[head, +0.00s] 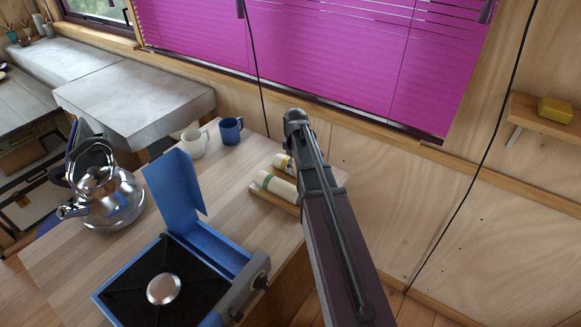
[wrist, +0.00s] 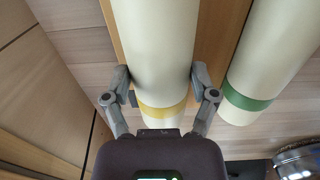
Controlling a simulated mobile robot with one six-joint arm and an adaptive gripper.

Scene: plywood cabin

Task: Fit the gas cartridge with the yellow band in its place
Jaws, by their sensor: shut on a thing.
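The cream gas cartridge with the yellow band (wrist: 158,45) lies between the two fingers of my gripper (wrist: 161,78) in the wrist view. The fingers are shut on it just beside the band. In the head view this cartridge (head: 283,162) is partly hidden by my arm, at the wooden rack (head: 271,197). A similar cartridge with a green band (head: 275,186) lies beside it. The blue camping stove (head: 122,286) has its side lid (head: 173,186) raised, and the long bay (head: 212,252) beneath it looks empty. My fingers are hidden in the head view.
A steel kettle (head: 104,197) stands left of the stove. A white mug (head: 194,143) and a blue mug (head: 231,130) stand at the back of the wooden table (head: 62,262). The plywood wall (head: 400,190) rises behind the rack.

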